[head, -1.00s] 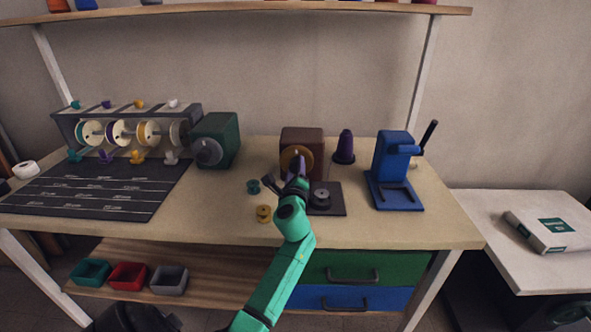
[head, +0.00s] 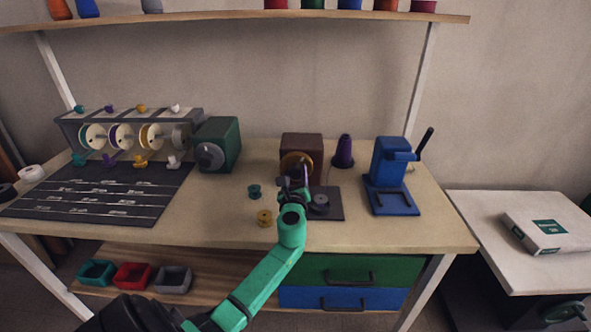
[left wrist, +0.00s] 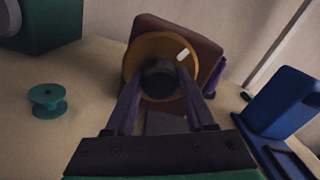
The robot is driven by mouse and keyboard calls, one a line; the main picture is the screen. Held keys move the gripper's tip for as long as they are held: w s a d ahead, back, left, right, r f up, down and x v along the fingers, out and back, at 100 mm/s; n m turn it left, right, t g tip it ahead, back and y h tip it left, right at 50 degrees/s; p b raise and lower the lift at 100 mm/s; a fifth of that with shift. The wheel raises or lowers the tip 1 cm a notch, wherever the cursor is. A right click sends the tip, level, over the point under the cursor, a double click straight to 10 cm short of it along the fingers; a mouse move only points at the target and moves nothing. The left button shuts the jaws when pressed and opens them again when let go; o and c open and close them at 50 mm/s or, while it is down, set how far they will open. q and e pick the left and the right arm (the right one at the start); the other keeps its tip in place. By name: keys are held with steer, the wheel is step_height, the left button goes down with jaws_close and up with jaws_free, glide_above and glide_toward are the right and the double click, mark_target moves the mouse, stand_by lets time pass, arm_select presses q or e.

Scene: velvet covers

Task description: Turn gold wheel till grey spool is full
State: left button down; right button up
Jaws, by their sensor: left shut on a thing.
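The gold wheel (head: 291,160) is on the front of a brown box (head: 313,145). In the left wrist view, the gold wheel (left wrist: 135,58) has a dark central hub (left wrist: 159,84) and a small white mark. My left gripper (head: 303,175) is at the wheel. Its purple fingers, seen in the left wrist view (left wrist: 158,78), are shut on the dark hub, one on each side. The grey spool (head: 319,203) sits on a dark plate (head: 335,211) just right of the gripper. How much thread it holds is too small to tell. My right gripper is not in view.
A teal spool (head: 254,192) and a yellow spool (head: 264,218) stand left of my arm. A green box with a grey knob (head: 225,140), a purple cone (head: 343,152) and a blue press (head: 389,165) stand nearby. A thread rack (head: 185,116) is at left.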

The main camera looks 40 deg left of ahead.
arm_select(q)
steer(key=m+p, duration=0.5)
steer(key=m, duration=0.1)
steer(key=shift+r, duration=0.15)
steer(key=m+p, duration=0.4)
steer(key=m, duration=0.2)
steer(key=shift+d+m, duration=0.1)
steer(key=shift+m, duration=0.3)
steer(key=m+p, duration=0.2)
steer(key=m, duration=0.1)
steer(key=shift+m+p, duration=0.3)
steer(key=shift+p, duration=0.05)
steer(key=m+p, duration=0.2)
steer(key=m, duration=0.1)
steer(key=shift+m, duration=0.3)
steer(key=m, duration=0.1)
steer(key=m+p, duration=0.1)
steer(key=shift+f+m, duration=0.2)
steer(key=shift+m, duration=0.1)
steer(key=shift+f+m+p, duration=0.15)
steer(key=shift+m+p, duration=0.35)
steer(key=shift+m, duration=0.8)
steer(key=shift+c, duration=1.3)
jaws_free()
